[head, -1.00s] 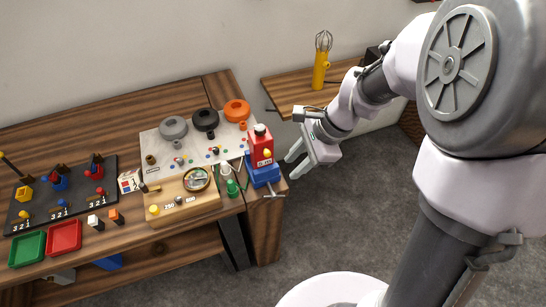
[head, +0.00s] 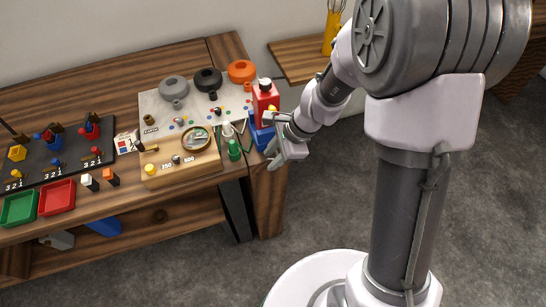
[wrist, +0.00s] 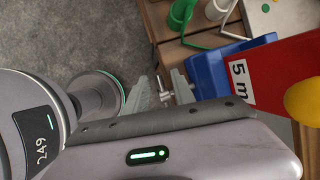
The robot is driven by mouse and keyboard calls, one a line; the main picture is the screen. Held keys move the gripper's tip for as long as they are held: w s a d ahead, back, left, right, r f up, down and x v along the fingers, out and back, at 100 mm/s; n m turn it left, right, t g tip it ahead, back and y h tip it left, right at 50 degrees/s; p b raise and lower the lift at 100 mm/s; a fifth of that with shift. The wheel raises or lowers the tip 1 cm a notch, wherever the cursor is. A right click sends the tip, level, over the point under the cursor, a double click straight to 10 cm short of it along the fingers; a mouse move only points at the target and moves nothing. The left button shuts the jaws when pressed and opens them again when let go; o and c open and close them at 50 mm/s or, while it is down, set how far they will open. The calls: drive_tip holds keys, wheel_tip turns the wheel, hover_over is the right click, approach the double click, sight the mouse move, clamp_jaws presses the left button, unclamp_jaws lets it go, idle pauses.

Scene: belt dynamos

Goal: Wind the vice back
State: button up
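The blue vice (head: 259,134) stands at the right end of the workbench, with a red block (head: 265,101) upright in it. In the wrist view the blue vice (wrist: 208,76) and the red block (wrist: 275,75), marked 5 m and with a yellow knob, are at the right. The vice's metal screw handle (wrist: 165,97) shows between the two grey fingers of my gripper (wrist: 160,90). The fingers are apart, on either side of the handle, and I see no clear contact. In the head view my gripper (head: 277,147) is at the vice's front and hides the handle.
Red (head: 57,197) and green trays (head: 18,208) are far left.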

drive_tip(key=shift+c, duration=0.2)
clamp_jaws()
drive_tip(key=h+p, duration=0.1)
drive_tip(key=p, duration=0.1)
drive_tip(key=h+p, duration=0.1)
drive_tip(key=p, duration=0.2)
drive_tip(key=shift+s+a+r, duration=0.15)
drive_tip(key=shift+a, duration=0.1)
drive_tip(key=p, duration=0.3)
drive_tip(key=t+h+p, duration=0.1)
drive_tip(key=p, duration=0.3)
drive_tip(key=shift+a+r+h, duration=0.15)
drive_tip(key=shift+r+h, duration=0.05)
drive_tip(key=shift+h, duration=0.1)
drive_tip(key=p, duration=0.4)
drive_tip(key=h+p, duration=0.1)
drive_tip(key=p, duration=0.4)
drive_tip(key=shift+w+a+f+n+t, duration=0.2)
drive_tip(key=shift+a+n+t, duration=0.05)
drive_tip(key=shift+n+t, duration=0.05)
drive_tip(key=h+p, duration=0.1)
drive_tip(key=p, duration=0.2)
drive_tip(key=shift+f, duration=0.3)
drive_tip(key=shift+f+p, duration=0.3)
drive_tip(key=shift+p, duration=0.4)
